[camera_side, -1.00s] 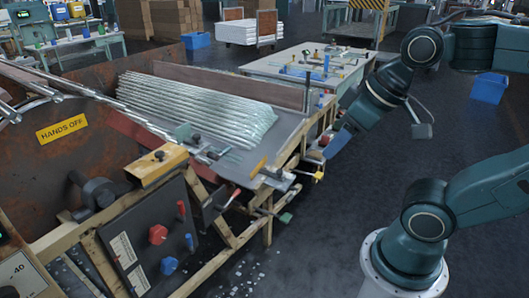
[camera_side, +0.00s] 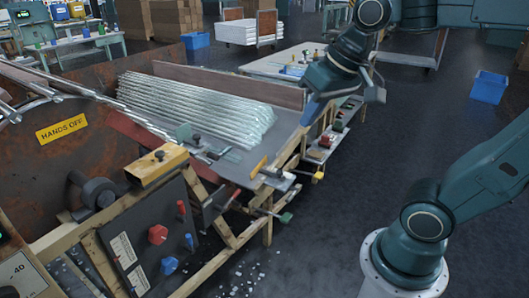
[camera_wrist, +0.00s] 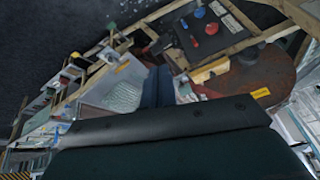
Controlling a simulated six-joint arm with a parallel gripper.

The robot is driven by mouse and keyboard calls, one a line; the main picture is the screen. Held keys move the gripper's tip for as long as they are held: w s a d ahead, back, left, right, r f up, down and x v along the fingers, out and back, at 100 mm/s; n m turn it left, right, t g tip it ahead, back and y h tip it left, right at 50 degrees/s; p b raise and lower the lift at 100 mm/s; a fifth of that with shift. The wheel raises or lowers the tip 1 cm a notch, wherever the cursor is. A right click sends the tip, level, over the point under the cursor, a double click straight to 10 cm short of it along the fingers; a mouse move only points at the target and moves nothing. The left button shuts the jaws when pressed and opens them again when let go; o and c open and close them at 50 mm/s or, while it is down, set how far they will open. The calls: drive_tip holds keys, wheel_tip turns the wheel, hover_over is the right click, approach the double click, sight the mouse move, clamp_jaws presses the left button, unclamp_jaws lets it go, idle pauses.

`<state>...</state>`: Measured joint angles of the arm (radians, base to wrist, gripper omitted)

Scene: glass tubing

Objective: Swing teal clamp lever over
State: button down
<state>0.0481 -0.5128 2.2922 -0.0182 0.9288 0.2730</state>
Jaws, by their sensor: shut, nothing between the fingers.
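A small teal clamp piece (camera_side: 183,132) stands at the front end of the glass tubes, beside dark clamp knobs; I cannot tell surely whether it is the lever. A green-handled lever (camera_side: 286,217) sticks out low at the table's front corner. My gripper (camera_side: 311,112) is shut and empty, over the right end of the tubing table, well apart from both. In the wrist view its blue fingers (camera_wrist: 157,85) point towards the tubing table, and the teal clamp cannot be made out there.
Glass tubes (camera_side: 195,100) lie on the sloping table in front of a brown board (camera_side: 230,84). A yellow-topped clamp (camera_side: 258,166) sits at the front edge. A control panel with red and blue knobs (camera_side: 157,234) and a "HANDS OFF" drum (camera_side: 62,131) are left.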

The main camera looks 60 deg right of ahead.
drive_tip(key=w+d+r+m, duration=0.15)
drive_tip(key=w+m, duration=0.25)
drive_tip(key=w, duration=0.4)
drive_tip(key=m+g, duration=0.3)
drive_tip(key=m, duration=0.8)
hover_over(226, 148)
drive_tip(key=s, duration=0.3)
wheel_tip(226, 148, down, 9)
drive_tip(key=shift+s, duration=0.2)
drive_tip(key=w+f, duration=0.1)
drive_tip(key=f, duration=0.8)
drive_tip(key=w+f, duration=0.1)
drive_tip(key=f, duration=0.3)
drive_tip(key=shift+w+f, duration=0.3)
drive_tip(key=shift+w, duration=0.05)
